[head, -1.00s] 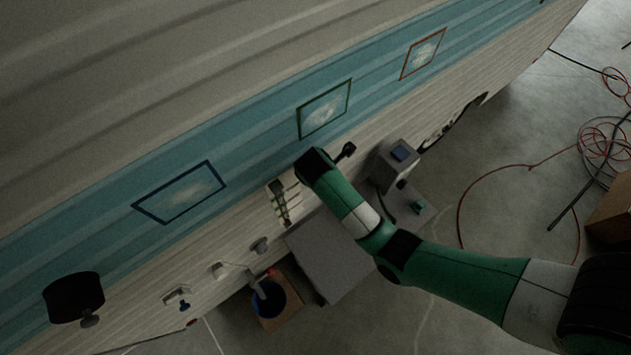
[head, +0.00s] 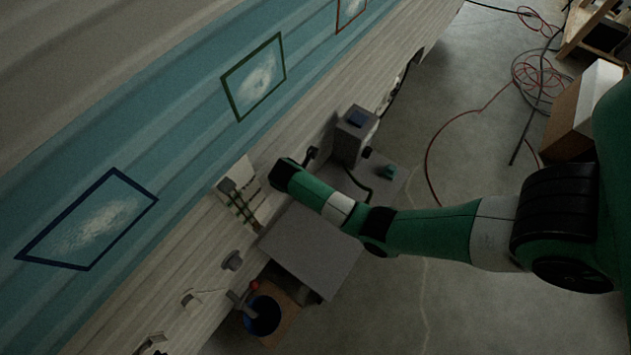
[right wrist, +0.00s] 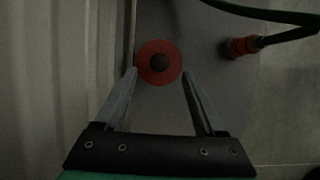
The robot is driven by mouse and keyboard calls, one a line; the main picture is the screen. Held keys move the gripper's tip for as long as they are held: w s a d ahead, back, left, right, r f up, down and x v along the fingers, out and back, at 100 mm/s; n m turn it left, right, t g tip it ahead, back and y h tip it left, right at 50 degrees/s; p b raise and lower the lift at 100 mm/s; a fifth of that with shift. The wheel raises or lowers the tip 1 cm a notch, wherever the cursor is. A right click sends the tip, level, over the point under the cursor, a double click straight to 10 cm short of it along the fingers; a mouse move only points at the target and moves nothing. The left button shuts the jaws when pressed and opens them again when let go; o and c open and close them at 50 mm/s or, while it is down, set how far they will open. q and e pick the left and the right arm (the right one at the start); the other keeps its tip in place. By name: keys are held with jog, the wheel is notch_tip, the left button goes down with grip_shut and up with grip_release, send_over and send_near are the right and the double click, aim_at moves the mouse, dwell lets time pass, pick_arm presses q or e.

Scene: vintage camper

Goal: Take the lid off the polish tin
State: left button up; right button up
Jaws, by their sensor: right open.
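A round red disc with a dark round centre (right wrist: 160,60), seen from above, looks like the polish tin with its lid on. It sits on a grey surface close to the pale wall in the right wrist view. My right gripper (right wrist: 159,73) is open, its fingertips to the left and right of the disc's near half. I cannot tell their height above it, and nothing is gripped. In the head view my right arm reaches in from the right to the camper's side, and its fingers and the tin cannot be made out there. My left gripper is out of view.
The grey tabletop (head: 310,250) stands against the camper wall. A grey box (head: 355,135) and a small green object (head: 389,171) are beyond my arm. A blue bucket (head: 262,316) stands nearer. A dark hose with a red fitting (right wrist: 241,47) lies right of the disc.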

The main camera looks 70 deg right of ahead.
jog(key=b+x, duration=0.2)
jog(key=x, duration=0.3)
jog(key=shift+f+b, duration=0.1)
jog(key=shift+b, duration=0.25)
jog(key=shift+d, duration=0.1)
grip_shut()
